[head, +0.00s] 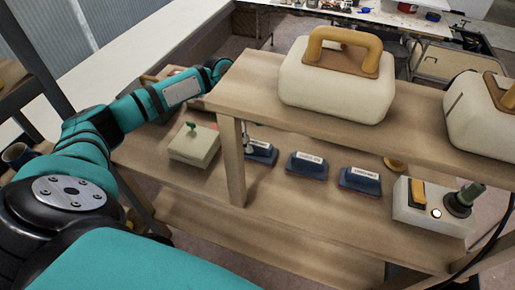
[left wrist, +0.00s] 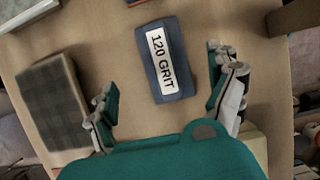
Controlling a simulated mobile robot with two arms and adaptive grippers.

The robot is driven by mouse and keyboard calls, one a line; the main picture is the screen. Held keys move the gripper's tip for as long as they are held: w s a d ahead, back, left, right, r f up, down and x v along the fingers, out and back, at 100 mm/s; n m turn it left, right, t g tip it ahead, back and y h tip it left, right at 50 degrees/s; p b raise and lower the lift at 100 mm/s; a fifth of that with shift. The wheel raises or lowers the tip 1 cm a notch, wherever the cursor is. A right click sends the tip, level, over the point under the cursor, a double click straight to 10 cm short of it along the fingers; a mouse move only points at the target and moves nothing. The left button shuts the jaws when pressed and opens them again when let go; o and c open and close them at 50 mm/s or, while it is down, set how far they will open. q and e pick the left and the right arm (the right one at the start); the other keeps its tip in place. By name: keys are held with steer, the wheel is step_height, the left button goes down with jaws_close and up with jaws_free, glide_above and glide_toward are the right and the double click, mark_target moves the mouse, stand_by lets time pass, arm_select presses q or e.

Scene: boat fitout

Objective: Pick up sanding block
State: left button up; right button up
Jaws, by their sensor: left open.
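A dark blue sanding block (left wrist: 164,85) with a white "120 GRIT" label lies on the wooden surface in the left wrist view. My left gripper (left wrist: 163,82) is open, with one finger on each side of the block and a gap to both. In the head view, the leftmost blue block (head: 264,154) lies on the lower shelf beside the post; my left gripper's fingertip (head: 248,143) shows at it, the rest hidden behind the upper shelf. Two more blue blocks, the middle one (head: 306,164) and the right one (head: 360,181), lie in the same row. My right gripper is not in view.
The upper shelf (head: 250,88) and its post (head: 232,165) stand close to my left arm. A beige box with a green knob (head: 193,147) is left of the blocks. A white control box (head: 425,205) stands right. A grey hatched block (left wrist: 52,100) lies left in the wrist view.

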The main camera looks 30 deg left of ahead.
mark_target(255, 142)
arm_select(q)
steer(key=x, duration=0.2)
steer(key=p+x, duration=0.1)
steer(key=shift+s+d+f, duration=0.25)
steer(key=shift+d, duration=0.1)
steer(key=shift+d+f, duration=0.2)
steer(key=shift+f, duration=0.25)
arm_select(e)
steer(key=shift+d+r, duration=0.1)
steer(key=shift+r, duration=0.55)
arm_select(q)
steer(key=shift+f+p, duration=0.3)
steer(key=shift+p, duration=0.3)
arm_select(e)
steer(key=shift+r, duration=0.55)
arm_select(q)
steer(key=c, duration=1.4)
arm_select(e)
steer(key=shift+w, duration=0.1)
arm_select(q)
steer(key=shift+w, duration=0.1)
